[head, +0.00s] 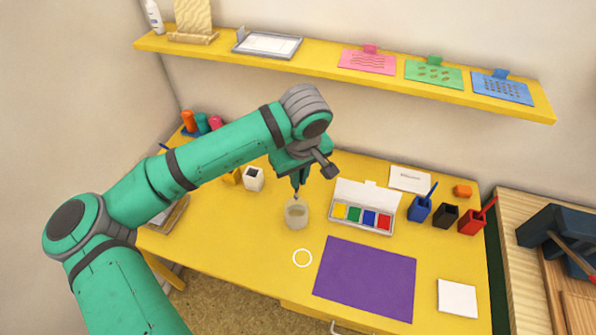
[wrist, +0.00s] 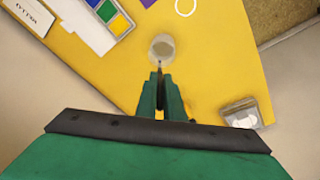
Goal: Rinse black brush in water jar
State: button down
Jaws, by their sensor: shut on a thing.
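The water jar (head: 296,216) is a small, pale, translucent cup standing upright on the yellow table, left of the paint box. It also shows in the wrist view (wrist: 162,45), just beyond the fingertips. My gripper (head: 298,184) points down above the jar and is shut on a thin dark brush. In the wrist view my gripper (wrist: 161,92) shows the slim brush (wrist: 160,66) reaching from between the fingers to the jar's near rim. I cannot tell whether its tip is inside the jar. The black brush cup (head: 445,215) holds no visible brush.
The paint box (head: 362,226) with its open lid stands close right of the jar. Blue (head: 419,209) and red (head: 471,222) cups hold brushes. A white cup (head: 253,179) stands left of the jar. A purple sheet (head: 365,279) and white ring (head: 302,258) lie in front.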

notch_tip(320, 180, down, 10)
dwell(1.0)
jog(key=shift+a, duration=0.1)
dwell(0.4)
jog(key=shift+w+a, duration=0.1)
jog(key=shift+a, duration=0.3)
jog(key=shift+d, duration=0.15)
